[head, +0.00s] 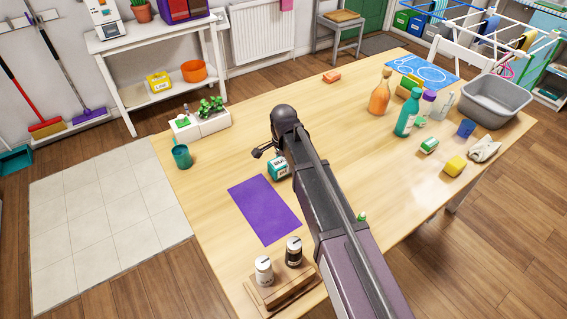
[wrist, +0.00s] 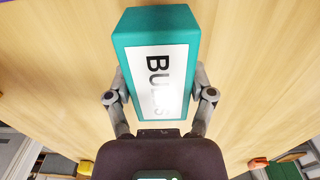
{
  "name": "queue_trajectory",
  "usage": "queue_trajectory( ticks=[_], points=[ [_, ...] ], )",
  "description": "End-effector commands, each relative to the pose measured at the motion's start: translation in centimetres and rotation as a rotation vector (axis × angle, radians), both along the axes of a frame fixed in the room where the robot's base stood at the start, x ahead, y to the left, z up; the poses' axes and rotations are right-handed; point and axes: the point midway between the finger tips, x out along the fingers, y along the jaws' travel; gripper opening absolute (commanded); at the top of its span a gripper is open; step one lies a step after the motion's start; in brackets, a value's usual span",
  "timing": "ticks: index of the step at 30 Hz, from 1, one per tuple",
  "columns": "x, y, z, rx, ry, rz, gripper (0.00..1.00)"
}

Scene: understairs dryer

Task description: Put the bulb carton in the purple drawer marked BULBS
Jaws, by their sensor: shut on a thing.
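The bulb carton (head: 278,170) is a small teal box with a white label. In the wrist view the carton (wrist: 157,75) fills the upper middle, and its label reads roughly BULBS. My gripper (head: 268,155) is shut on the carton, with one finger on each side of it in the wrist view (wrist: 160,95). The carton is over the wooden table near the purple mat's upper right corner; whether it touches the table I cannot tell. A purple and dark red unit (head: 182,10) on the white shelf is cut by the top edge. No drawer marked BULBS can be read.
The purple mat (head: 265,208) lies bare on the table (head: 335,105). A white planter (head: 208,124), a teal cup (head: 182,157) and two jars on a wooden stand (head: 285,290) are nearby. Bottles and a grey basin (head: 495,98) stand at the right. The white shelf (head: 160,92) is beyond.

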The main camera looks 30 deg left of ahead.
Motion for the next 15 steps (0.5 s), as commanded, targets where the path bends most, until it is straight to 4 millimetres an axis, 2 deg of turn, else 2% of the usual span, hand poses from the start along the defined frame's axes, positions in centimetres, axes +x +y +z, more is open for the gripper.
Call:
queue_trajectory(
  ticks=[1,6,15],
  points=[
    [0.0,0.0,0.9,0.000,0.000,0.000,0.14],
    [-0.3,-0.3,2.3,0.000,0.000,0.000,0.14],
    [-5.9,-5.3,2.5,0.000,0.000,0.000,0.14]
  ],
)
